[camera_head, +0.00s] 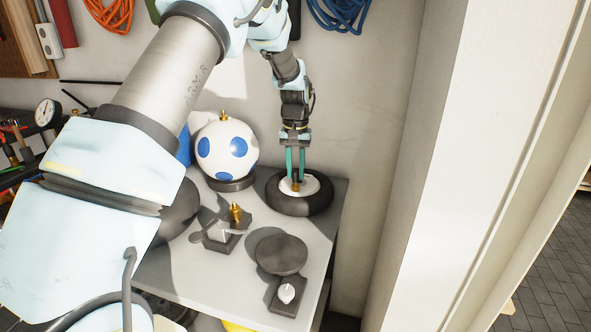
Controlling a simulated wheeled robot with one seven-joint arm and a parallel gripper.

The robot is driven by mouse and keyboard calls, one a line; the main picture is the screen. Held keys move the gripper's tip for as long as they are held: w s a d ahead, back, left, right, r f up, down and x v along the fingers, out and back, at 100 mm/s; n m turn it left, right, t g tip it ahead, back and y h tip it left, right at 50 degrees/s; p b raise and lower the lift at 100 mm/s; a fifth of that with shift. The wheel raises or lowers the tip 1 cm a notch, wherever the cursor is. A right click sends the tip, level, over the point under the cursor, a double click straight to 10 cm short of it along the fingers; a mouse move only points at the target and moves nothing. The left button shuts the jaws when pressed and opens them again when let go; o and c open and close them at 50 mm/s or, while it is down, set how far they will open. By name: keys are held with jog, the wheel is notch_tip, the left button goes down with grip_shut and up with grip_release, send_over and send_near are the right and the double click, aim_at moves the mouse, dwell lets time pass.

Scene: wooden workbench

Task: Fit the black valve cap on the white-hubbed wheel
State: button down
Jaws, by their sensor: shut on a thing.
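The white-hubbed wheel (318,203) lies flat at the back right of the grey bench top, a dark tyre around a pale hub. A small brass valve stem (296,187) stands up at the hub. My gripper (295,174) points down over the hub, its two teal fingers close around a small dark thing right at the stem's top. This appears to be the black valve cap (295,178), mostly hidden between the fingertips. I cannot tell whether it is seated on the stem or just above it.
A white ball with blue spots (227,150) stands left of the wheel, a brass fitting on top. A block with a brass fitting (236,213) and a dark disc on a stand (281,254) are in front. A pale upright panel (445,170) rises at right.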

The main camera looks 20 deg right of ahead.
jog(key=shift+f, duration=0.7)
dwell(1.0)
jog(key=shift+c, duration=0.6)
grip_release()
jog(key=shift+r, duration=0.15)
jog(key=shift+r+p, duration=2.85)
jog(key=shift+r, duration=1.6)
